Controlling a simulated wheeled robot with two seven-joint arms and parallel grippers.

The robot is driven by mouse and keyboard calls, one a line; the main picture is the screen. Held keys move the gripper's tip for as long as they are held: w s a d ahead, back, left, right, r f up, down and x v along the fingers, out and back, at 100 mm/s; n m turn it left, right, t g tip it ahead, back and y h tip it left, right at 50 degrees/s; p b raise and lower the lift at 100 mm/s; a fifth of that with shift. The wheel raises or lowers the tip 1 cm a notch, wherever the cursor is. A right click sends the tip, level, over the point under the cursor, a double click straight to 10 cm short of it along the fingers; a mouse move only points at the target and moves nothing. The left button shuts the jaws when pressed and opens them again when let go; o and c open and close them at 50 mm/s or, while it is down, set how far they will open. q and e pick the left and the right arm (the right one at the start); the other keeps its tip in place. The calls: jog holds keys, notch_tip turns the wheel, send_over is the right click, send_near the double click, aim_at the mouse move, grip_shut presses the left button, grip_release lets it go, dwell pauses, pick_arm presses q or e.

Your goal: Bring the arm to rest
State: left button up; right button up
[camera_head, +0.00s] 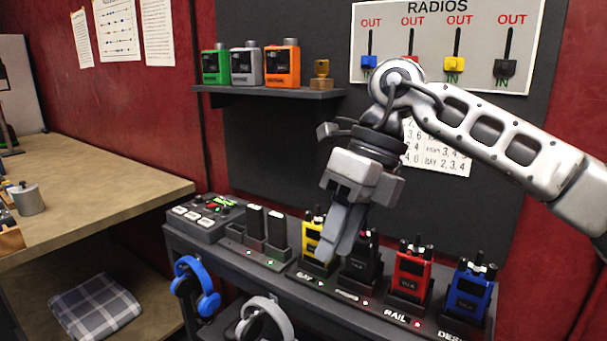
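My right arm comes in from the right, and its gripper (338,250) points down in front of the radio shelf. Its fingertips overlap the yellow radio (312,244) and the black radio (362,262) in the picture. The two fingers look close together, but I cannot tell whether they are open or shut. I see nothing held between them, and I cannot tell whether they touch a radio. My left gripper is not in view.
A red radio (411,273) and a blue radio (468,292) stand to the right on the dark shelf. A button box (205,217) sits at its left end. Blue headphones (196,285) hang below. A wooden workbench (110,176) is at left.

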jog(key=s+a+f+m+g+y, duration=0.1)
jog(key=s+a+m+g+y, duration=0.15)
jog(key=a+y, duration=0.45)
jog(key=s+a+f+m+g+y, duration=0.2)
jog(key=s+a+y, duration=0.2)
jog(key=a+y, duration=0.3)
jog(key=w+d+f+m+t+h, duration=0.25)
jog(key=d+f+m+t, duration=0.3)
jog(key=m+t, duration=0.4)
jog(key=w+d+f+m+t+h, duration=0.1)
jog(key=d+f+m+t+h, duration=0.35)
jog(key=m, duration=0.75)
jog(key=w+d+f+m+t+h, duration=0.2)
jog(key=d+f+m+t, duration=0.3)
jog(key=f+m+t, duration=0.45)
jog(key=s+d+f+m+g+h, duration=0.3)
jog(key=s+d+f+m, duration=0.1)
jog(key=s+f, duration=0.3)
jog(key=s+d+f+m+g+h, duration=0.3)
jog(key=s+d+f+m, duration=0.1)
jog(key=s+f, duration=0.3)
notch_tip(320, 180, down, 2)
jog(key=shift+s+d+f+g, duration=0.25)
jog(key=shift+s+d+g, duration=0.05)
jog(key=shift+d, duration=0.2)
